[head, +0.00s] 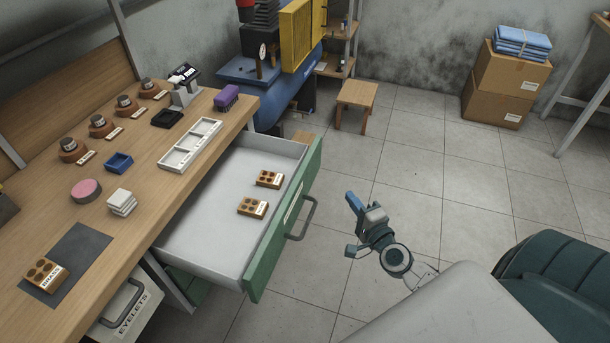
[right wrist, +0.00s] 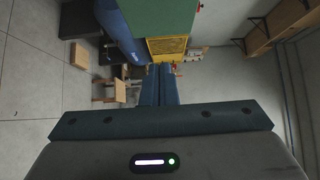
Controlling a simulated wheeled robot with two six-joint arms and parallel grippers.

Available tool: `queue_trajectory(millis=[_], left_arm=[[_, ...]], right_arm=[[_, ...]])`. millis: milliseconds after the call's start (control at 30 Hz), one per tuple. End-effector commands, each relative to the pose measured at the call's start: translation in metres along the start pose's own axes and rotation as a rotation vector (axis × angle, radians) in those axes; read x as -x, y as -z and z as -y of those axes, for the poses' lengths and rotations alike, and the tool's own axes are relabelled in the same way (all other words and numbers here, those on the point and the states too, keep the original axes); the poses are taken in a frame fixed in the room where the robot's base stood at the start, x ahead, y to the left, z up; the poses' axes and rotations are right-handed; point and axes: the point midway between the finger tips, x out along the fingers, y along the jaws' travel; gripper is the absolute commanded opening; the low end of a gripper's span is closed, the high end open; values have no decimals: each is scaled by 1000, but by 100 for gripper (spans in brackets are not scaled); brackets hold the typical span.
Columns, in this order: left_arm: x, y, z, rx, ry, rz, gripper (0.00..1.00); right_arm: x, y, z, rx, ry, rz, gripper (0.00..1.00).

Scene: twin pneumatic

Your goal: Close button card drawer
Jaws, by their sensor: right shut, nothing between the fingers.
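The button card drawer (head: 210,240) is pulled well out from under the wooden workbench (head: 150,215). Its green front (head: 270,260) with a grey handle (head: 304,219) faces right. Two button cards, one farther back (head: 269,179) and one nearer (head: 253,208), lie inside on the pale drawer floor. My right gripper (head: 352,226) is in the air to the right of the drawer front, apart from the handle. It is shut and empty; its closed fingers (right wrist: 158,85) show in the right wrist view. My left gripper is not in view.
Another button card (head: 44,275) lies on a dark mat (head: 75,255) on the bench. An EYELETS drawer (head: 125,310) sits below the bench front. A stool (head: 356,98), a blue compressor (head: 280,80) and cardboard boxes (head: 505,85) stand farther back. The floor right of the drawer is clear.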

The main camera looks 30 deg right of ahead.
Motion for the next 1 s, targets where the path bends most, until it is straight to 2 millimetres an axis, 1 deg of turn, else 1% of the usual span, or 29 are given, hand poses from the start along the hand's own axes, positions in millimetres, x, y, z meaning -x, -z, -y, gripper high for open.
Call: queue_trajectory(millis=[167,300,500,600,700,833,1000], left_arm=[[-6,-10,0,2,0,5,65],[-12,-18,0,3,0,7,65],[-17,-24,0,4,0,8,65],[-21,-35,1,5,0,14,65],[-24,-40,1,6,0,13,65],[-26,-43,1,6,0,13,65],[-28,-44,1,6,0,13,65]], right_arm=[[-29,0,2,-1,2,-2,0],[-57,0,2,-1,2,-1,0],[-95,0,1,0,2,0,0],[-105,-14,2,-4,1,0,0],[-113,-22,1,-2,0,0,0],[-118,-27,0,1,-1,0,0],[-120,-29,-1,2,-1,1,0]])
